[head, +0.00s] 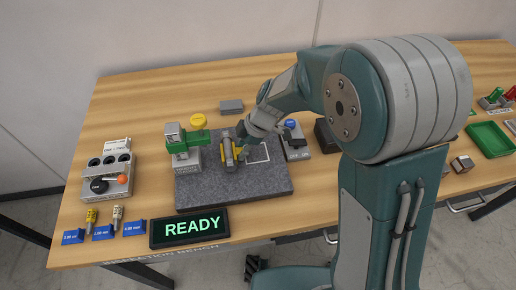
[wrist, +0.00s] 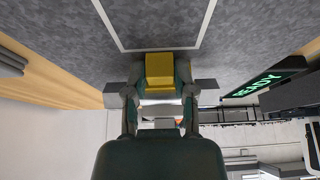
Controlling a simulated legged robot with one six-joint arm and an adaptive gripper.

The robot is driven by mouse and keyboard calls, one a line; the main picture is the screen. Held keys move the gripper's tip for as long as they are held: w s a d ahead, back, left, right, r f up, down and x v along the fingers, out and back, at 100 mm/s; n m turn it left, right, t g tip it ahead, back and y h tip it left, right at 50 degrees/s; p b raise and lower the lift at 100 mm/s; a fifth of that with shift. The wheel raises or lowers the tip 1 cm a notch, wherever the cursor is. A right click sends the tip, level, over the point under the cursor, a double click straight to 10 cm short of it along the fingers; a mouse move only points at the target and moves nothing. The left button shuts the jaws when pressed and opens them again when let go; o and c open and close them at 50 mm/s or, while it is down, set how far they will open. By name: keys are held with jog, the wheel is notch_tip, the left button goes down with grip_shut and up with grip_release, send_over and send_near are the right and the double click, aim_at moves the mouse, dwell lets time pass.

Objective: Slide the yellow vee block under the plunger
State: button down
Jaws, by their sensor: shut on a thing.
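The yellow vee block (head: 228,152) is on the dark granite plate (head: 235,194), between the green-armed stand (head: 186,143) and a white outlined square (head: 258,156). My gripper (head: 240,146) reaches down to the block from the right, partly covering it. In the wrist view the yellow block (wrist: 160,70) sits between the two fingers of my gripper (wrist: 160,93), which is shut on it. The white outline (wrist: 160,49) passes just beyond the block there. The stand is left of the block with a gap between them. Its plunger tip is too small to make out.
A display reading READY (head: 190,227) stands at the plate's front. A yellow round part (head: 198,121) and grey block (head: 231,106) lie behind the plate. A blue-topped device (head: 293,140) stands right, a control box (head: 110,173) left. The plate's front is clear.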

aim_at(222, 153)
jog(key=shift+s+a, duration=0.25)
jog(key=shift+a, duration=0.65)
jog(key=shift+s+a, duration=0.3)
jog(key=shift+a, duration=0.6)
jog(key=shift+s+a, duration=0.25)
jog(key=shift+a, duration=0.65)
dwell(1.1)
jog(key=c, duration=0.5)
grip_release()
jog(key=shift+v, duration=3.05)
jog(key=v, duration=1.2)
jog(key=s+d+r+m+t+h, duration=0.1)
jog(key=s+d+m+t, duration=0.1)
jog(key=s+d+m, duration=0.3)
jog(key=s+d+m+t+h, duration=0.2)
jog(key=s+d+m, duration=0.4)
jog(key=d+m, duration=0.3)
jog(key=s+d+r+m+t+h, duration=0.1)
jog(key=s+d+m+t+h, duration=0.1)
jog(key=s+d+m, duration=0.3)
jog(key=shift+s+d+r+m+t, duration=0.1)
jog(key=shift+d+r+m+t, duration=0.15)
jog(key=shift+d+m, duration=0.4)
jog(key=shift+s+d+r+m+t, duration=0.1)
jog(key=shift+d+m+t, duration=0.15)
jog(key=shift+d+m, duration=0.4)
